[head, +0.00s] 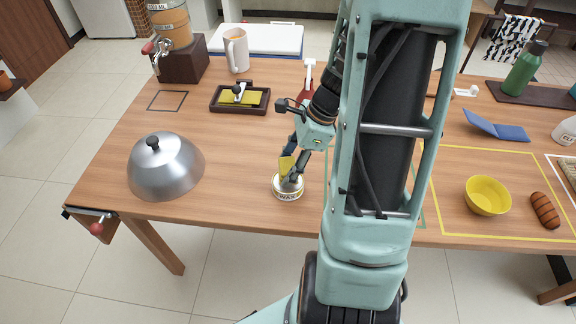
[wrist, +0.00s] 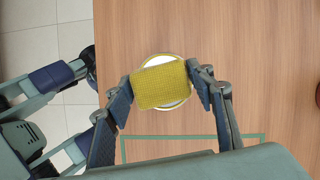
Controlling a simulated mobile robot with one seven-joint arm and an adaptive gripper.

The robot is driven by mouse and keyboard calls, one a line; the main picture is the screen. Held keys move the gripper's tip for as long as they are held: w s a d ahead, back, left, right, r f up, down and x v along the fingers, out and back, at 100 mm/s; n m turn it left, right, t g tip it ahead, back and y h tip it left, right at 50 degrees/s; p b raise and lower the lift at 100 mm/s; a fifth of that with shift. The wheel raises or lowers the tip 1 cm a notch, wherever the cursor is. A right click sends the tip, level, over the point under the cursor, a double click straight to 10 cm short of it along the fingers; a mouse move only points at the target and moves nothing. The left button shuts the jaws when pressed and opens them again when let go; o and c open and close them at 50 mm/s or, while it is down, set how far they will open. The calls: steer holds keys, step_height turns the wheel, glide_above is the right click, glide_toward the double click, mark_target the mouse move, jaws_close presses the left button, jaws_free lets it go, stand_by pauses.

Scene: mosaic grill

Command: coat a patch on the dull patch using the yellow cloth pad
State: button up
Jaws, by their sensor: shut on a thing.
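My gripper (head: 291,166) is shut on the yellow cloth pad (head: 285,164), gripping it by two opposite sides in the wrist view (wrist: 160,85). The pad is over a round wax tin (head: 288,194) with a pale label reading WAX, near the table's front edge. In the wrist view the tin's rim (wrist: 157,58) shows around the pad, which hides most of its top. I cannot tell whether the pad touches the wax. I cannot make out a dull patch; my arm hides part of the table.
A green outline (wrist: 190,136) lies close to the tin. A metal dome (head: 165,168) stands left, a dark tray (head: 217,105) with another yellow pad behind it. A yellow bowl (head: 488,196) and brown roll (head: 544,210) are right.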

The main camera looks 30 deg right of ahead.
mark_target(281, 166)
steer(key=shift+r+p, duration=1.8)
steer(key=shift+r, duration=0.5)
steer(key=w+a+r+n+g+h+p, duration=0.2)
steer(key=w+a+r+n+g+p, duration=0.1)
steer(key=n, duration=0.8)
steer(key=w+a+r+n+g+h+p, duration=0.2)
steer(key=a+r+n+p, duration=0.4)
steer(key=n, duration=0.5)
steer(key=shift+w+a+r+g, duration=0.3)
steer(key=shift+w+a+g, duration=0.3)
steer(key=shift+w+a, duration=0.4)
